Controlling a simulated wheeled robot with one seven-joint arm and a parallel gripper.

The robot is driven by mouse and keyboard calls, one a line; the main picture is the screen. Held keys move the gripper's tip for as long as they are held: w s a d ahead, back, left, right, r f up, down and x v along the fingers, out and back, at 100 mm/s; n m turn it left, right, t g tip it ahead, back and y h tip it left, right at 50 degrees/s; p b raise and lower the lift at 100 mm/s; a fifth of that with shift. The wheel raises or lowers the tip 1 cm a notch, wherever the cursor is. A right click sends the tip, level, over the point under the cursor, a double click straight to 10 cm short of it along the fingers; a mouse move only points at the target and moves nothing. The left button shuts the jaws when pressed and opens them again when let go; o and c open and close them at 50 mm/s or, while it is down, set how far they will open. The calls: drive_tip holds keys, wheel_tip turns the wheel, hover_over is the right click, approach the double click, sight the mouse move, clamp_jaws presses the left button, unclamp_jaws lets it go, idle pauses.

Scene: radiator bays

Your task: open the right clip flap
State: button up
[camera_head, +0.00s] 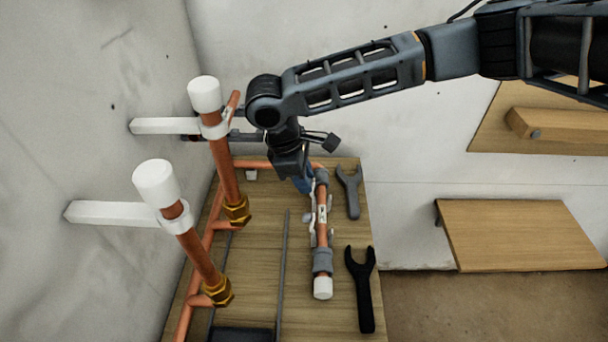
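Two white wall brackets end in white clips around upright copper pipes with white caps. The farther clip (214,128) is more to the right in the picture; the nearer clip (175,218) is lower left. Both clips appear closed around their pipes, but I cannot make out a flap on either clearly. My gripper (303,182) points down to the right of the farther pipe (229,172), apart from both clips and above the bench's far part. Its fingertips are small and blend with a blue thing beside the lying copper pipe, so I cannot tell whether it is open or holds anything.
On the wooden bench (257,235) lie a copper pipe with grey fittings (321,215), a grey wrench (349,190), a black wrench (362,290) and a thin dark rod (283,265). Brass nuts (237,210) join the uprights to low copper pipes. A wooden shelf (515,235) is at right.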

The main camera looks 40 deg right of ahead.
drive_tip(key=o, duration=0.3)
drive_tip(key=shift+r, duration=0.1)
drive_tip(key=v, duration=0.7)
drive_tip(key=shift+r+b, duration=0.3)
drive_tip(key=shift+b, duration=0.05)
